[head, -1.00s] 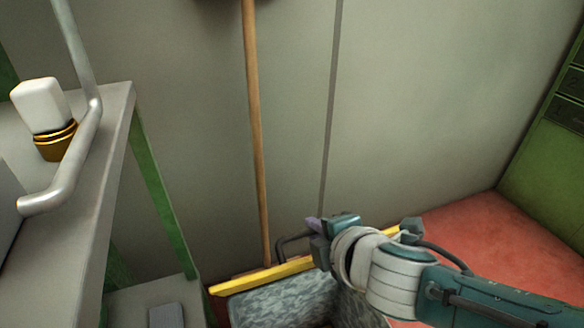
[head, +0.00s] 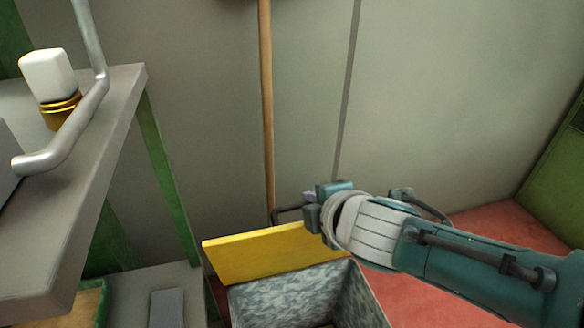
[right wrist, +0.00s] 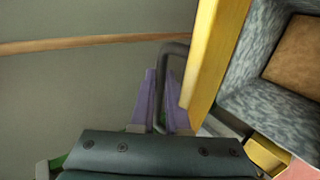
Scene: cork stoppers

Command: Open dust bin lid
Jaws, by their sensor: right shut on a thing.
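The dust bin (head: 300,292) is a grey, mottled open-topped box at the bottom centre of the head view. Its yellow lid (head: 262,254) is tilted up along the back of the bin, leaving the mouth open. The bin's inside shows there too, with a brown bottom. My left gripper is out of view.
A wooden broom handle (head: 267,120) leans on the grey wall behind the lid. A grey counter (head: 90,180) with a metal pipe and a white-and-gold object (head: 48,80) stands at left. The red floor (head: 500,222) at right is clear.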

